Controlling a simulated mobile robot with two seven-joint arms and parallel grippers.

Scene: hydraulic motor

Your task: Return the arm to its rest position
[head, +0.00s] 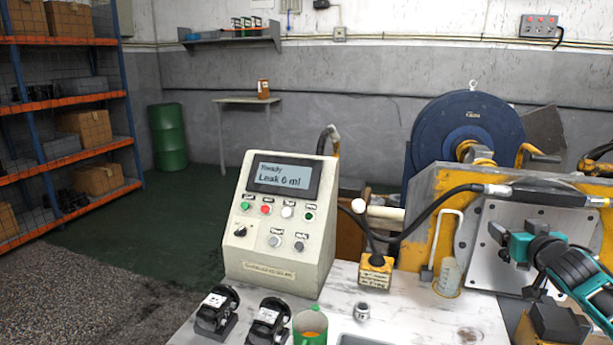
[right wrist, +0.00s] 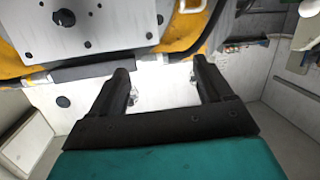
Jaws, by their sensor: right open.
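My right arm comes in at the right edge of the head view. Its teal and black gripper (head: 503,243) is in front of the grey metal plate (head: 480,260) in the yellow frame. In the right wrist view the two black fingers of the gripper (right wrist: 161,68) stand apart with nothing between them. The plate (right wrist: 95,28) shows at the upper left of that view, beyond the fingers. My left arm and gripper are not in view.
Two black parts (head: 215,312) (head: 268,322), a green cup (head: 310,328) and a small metal fitting (head: 362,311) stand on the white bench (head: 425,318).

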